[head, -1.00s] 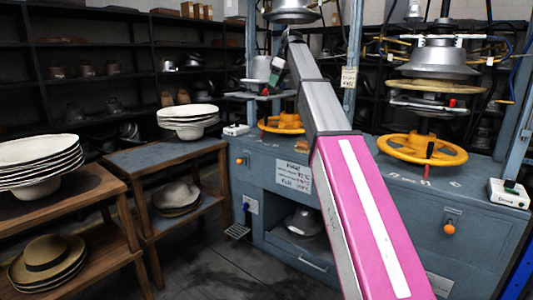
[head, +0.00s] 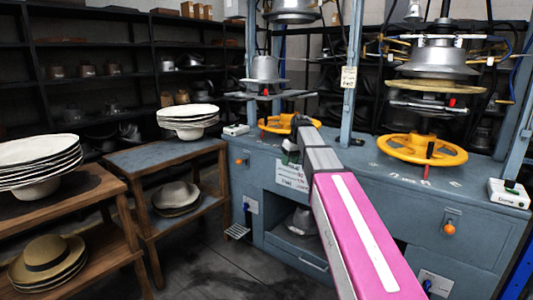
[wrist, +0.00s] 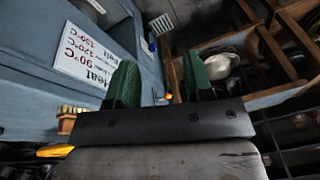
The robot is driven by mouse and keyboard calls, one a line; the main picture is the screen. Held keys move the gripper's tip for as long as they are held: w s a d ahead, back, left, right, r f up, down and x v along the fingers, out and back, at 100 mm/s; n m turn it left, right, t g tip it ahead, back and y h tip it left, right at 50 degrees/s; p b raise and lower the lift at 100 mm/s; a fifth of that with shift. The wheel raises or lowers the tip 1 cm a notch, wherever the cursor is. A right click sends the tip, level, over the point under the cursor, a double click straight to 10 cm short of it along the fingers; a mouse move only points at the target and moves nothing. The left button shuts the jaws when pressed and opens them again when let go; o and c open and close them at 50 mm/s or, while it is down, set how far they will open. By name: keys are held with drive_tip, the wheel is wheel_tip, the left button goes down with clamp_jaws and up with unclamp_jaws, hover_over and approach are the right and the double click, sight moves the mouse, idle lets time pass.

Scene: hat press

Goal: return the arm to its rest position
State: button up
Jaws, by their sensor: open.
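My gripper (head: 291,153) is in front of the blue press cabinet in the head view, at the end of my pink and grey arm. In the wrist view my gripper (wrist: 155,82) shows two green fingers standing apart with nothing between them. The blue press cabinet (wrist: 120,40) with its white temperature sign (wrist: 88,58) fills the left of that view. The same sign (head: 292,176) shows just below my gripper in the head view.
Hat press units with yellow handwheels (head: 422,149) stand on the cabinet (head: 400,200). A wooden table (head: 165,155) with a stack of white hats (head: 188,119) stands to the left. Another stack of white hats (head: 40,160) is at far left. Dark floor lies between.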

drive_tip(key=s+d+f+m+h, duration=0.1)
drive_tip(key=s+d+f+m, duration=0.2)
drive_tip(key=s+f, duration=1)
drive_tip(key=s+d+f+m+g+h, duration=0.1)
drive_tip(key=s+d+f+m, duration=0.3)
drive_tip(key=s+f, duration=1)
wheel_tip(320, 180, down, 4)
drive_tip(key=shift+s+d+f, duration=0.15)
drive_tip(key=shift+s+d, duration=0.05)
drive_tip(key=shift+d, duration=0.65)
